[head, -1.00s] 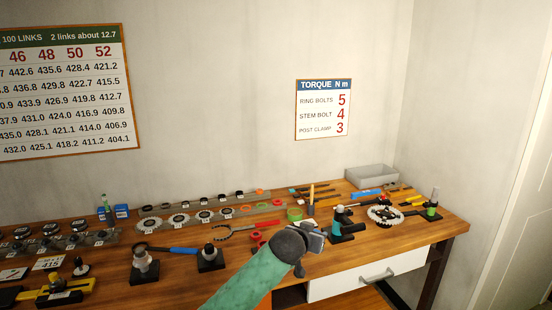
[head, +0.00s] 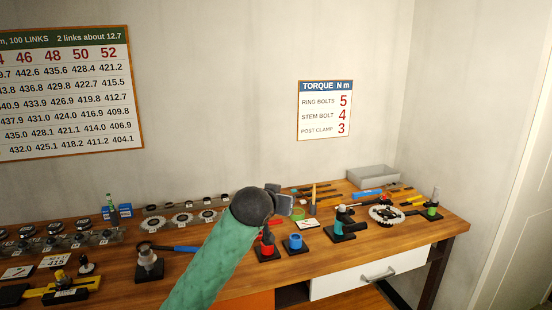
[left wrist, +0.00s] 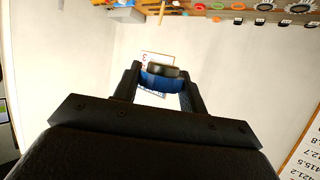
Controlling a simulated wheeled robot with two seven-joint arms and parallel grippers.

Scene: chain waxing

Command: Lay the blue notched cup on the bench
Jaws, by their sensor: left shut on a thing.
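My left gripper (head: 287,203) is raised above the right half of the bench (head: 380,239). In the left wrist view, the gripper (left wrist: 160,82) is shut on a round blue piece (left wrist: 162,81) with a dark grey end. It looks like the blue cup, but I cannot make out notches. In the head view the held piece is hidden or too small to tell. Another blue cup-shaped piece (head: 295,241) stands on a black base on the bench, below and slightly right of the gripper. My right gripper is not in view.
A red piece on a black base (head: 266,252) stands left of the standing blue one. Bare wood shows along the front edge.

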